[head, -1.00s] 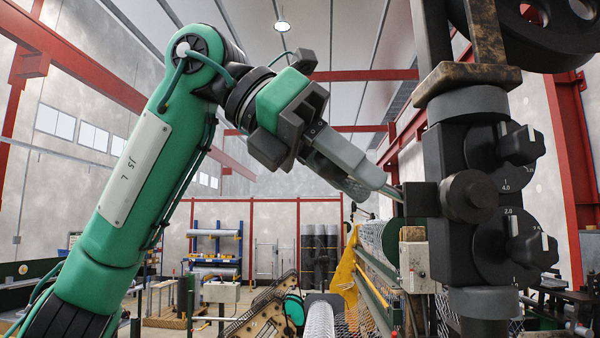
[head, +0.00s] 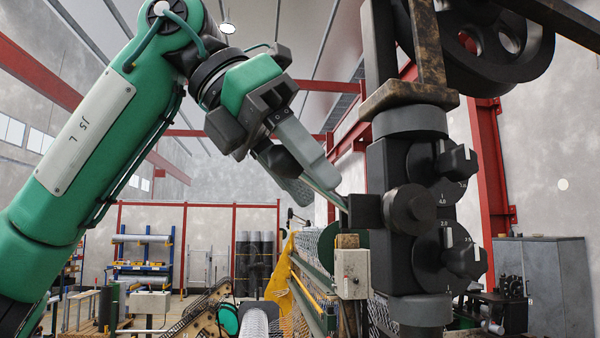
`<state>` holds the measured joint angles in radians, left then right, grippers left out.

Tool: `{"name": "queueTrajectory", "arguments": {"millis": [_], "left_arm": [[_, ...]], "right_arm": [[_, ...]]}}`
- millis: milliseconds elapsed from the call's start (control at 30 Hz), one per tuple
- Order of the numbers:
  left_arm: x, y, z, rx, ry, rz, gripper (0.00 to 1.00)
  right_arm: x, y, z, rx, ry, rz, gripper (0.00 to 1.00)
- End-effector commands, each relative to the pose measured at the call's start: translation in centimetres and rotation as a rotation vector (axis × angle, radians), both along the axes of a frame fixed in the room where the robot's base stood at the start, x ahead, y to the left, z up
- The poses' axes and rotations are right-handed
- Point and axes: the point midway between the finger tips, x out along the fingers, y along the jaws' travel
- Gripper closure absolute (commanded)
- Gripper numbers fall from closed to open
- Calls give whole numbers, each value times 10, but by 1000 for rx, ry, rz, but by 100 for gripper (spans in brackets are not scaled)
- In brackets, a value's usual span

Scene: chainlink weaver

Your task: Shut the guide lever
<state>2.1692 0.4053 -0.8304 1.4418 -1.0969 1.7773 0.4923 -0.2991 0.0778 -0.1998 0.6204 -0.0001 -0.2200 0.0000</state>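The guide lever (head: 323,194) is a thin rod that slopes up and left from a dark block (head: 365,211) on the side of the black dial housing. A dark knob (head: 279,161) shows at its upper left end. My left gripper (head: 311,176) comes in from the upper left. Its two grey fingers look spread apart, one above and one below the knob and rod. Whether either finger touches the lever I cannot tell. My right gripper is not in view.
The black housing carries two dial knobs (head: 462,263) on its right, with a large dark wheel (head: 480,40) above. A grey switch box (head: 352,273), a yellow cloth (head: 280,272) and wire mesh lie below.

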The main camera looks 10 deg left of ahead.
Motion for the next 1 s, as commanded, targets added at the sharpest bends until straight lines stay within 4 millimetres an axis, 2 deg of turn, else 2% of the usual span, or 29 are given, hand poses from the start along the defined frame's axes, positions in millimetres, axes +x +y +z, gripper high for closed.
{"name": "queueTrajectory", "arguments": {"millis": [133,467,700,1000], "left_arm": [[0,0,0,1,0,-1,50],[-3,7,7,0,1,1,50],[-12,33,39,-2,-1,0,50],[-24,67,80,-1,0,0,50]], "right_arm": [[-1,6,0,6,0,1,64],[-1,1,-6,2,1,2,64],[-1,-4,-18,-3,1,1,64],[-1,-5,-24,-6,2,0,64]]}}
